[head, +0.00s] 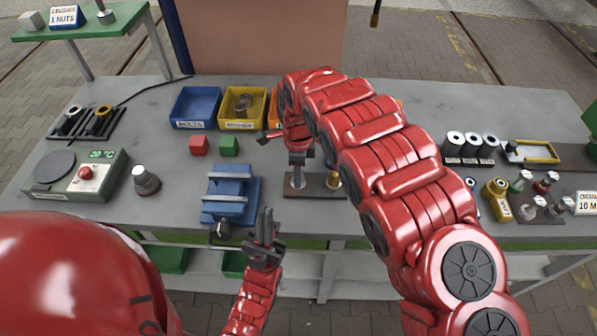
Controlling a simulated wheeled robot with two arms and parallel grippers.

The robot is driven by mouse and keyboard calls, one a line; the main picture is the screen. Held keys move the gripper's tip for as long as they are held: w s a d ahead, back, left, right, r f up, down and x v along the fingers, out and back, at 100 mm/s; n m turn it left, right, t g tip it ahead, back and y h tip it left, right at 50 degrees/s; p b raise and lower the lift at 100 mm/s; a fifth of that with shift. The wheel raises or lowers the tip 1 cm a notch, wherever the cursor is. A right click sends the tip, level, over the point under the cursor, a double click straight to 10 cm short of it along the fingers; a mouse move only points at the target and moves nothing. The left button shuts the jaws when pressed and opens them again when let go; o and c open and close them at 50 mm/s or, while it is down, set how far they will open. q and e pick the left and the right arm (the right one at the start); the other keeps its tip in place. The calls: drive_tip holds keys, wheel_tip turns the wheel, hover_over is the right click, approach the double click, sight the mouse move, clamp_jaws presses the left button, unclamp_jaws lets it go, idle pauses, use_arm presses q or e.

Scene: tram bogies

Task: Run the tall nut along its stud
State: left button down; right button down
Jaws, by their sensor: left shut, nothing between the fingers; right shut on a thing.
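A dark brown plate (315,188) lies on the bench with two uprights on it. At its left end a grey stud or nut (298,178) stands directly under my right gripper (299,154), which points down and is shut on the tall nut. The gripper and arm hide most of that nut, so I cannot tell how far along the stud it sits. At the plate's right end a short brass-coloured piece (333,180) stands upright. My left gripper (266,222) is shut and empty, pointing up near the bench's front edge, left of and nearer than the plate.
A blue fixture (231,188) stands left of the plate. A green device (78,178) stands at left. Cylinders (471,147) stand at right. My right arm hides the bench's middle right.

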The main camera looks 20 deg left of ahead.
drive_tip(key=shift+w+a+r+m, duration=0.15)
drive_tip(key=shift+r+m, duration=0.1)
drive_tip(key=shift+m, duration=0.05)
drive_tip(key=c, duration=0.7)
unclamp_jaws()
drive_tip(key=shift+o, duration=0.9)
drive_tip(key=shift+f, duration=0.1)
wheel_tip(320, 180, up, 7)
drive_tip(key=p, duration=0.5)
wheel_tip(320, 180, up, 10)
drive_tip(key=b, duration=0.1)
drive_tip(key=shift+r, duration=0.2)
